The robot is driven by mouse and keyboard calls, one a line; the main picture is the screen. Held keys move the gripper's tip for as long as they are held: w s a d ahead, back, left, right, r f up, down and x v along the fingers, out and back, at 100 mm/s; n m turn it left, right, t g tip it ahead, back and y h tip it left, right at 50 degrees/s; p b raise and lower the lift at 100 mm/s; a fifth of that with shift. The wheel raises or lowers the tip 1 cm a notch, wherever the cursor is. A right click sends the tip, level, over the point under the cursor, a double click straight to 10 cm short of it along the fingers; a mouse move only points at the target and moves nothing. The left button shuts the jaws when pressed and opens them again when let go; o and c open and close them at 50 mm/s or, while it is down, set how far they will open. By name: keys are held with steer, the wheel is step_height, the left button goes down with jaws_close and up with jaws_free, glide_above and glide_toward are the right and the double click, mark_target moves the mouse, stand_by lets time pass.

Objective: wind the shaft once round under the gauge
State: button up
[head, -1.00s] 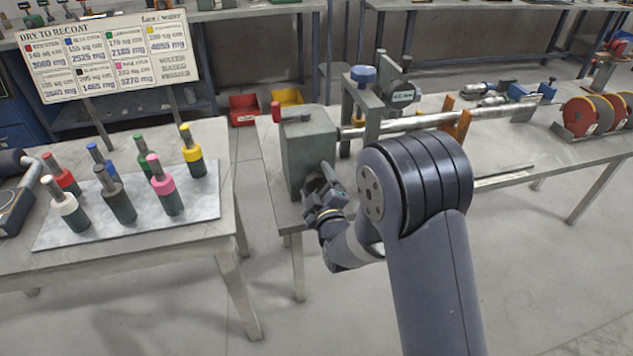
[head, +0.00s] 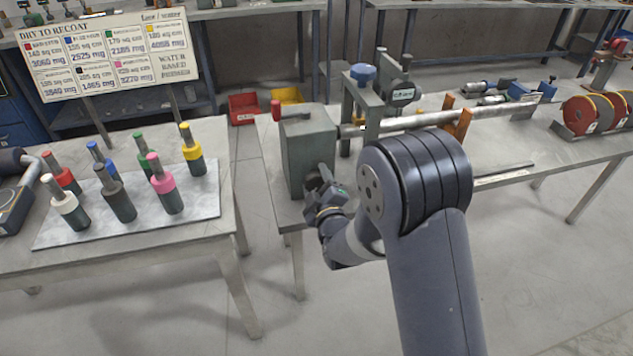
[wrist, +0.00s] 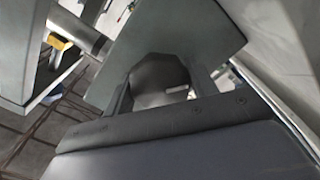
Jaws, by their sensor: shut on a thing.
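The long grey shaft (head: 425,121) runs from the grey-green headstock box (head: 308,155) to the right along the bench. The gauge (head: 402,94), with a small display, stands over the shaft on a grey upright frame. My gripper (head: 318,187) is at the headstock's near face. It is shut on a dark round knob there. In the wrist view, the dark knob (wrist: 158,78), with a pale mark on it, sits between the two fingers, and the headstock plate (wrist: 185,32) is behind it. In the head view the gripper mostly hides the knob.
A blue knob (head: 362,75) tops the gauge frame, and an orange support (head: 463,122) stands under the shaft. Colour-banded bottles (head: 120,198) stand on the left table.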

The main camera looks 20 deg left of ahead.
steer(key=shift+f+b, duration=0.15)
steer(key=shift+b, duration=0.3)
steer(key=m+b, duration=0.2)
steer(key=b, duration=0.1)
steer(key=shift+f, duration=0.15)
steer(key=m+b, duration=0.3)
steer(key=b, duration=0.2)
steer(key=shift+m, duration=0.3)
steer(key=m+b, duration=0.4)
steer(key=b, duration=0.2)
steer(key=shift+m, duration=0.4)
steer(key=shift+r+m+b, duration=0.25)
steer(key=shift+m+b, duration=0.55)
steer(key=shift+b, duration=0.05)
steer(key=o, duration=1)
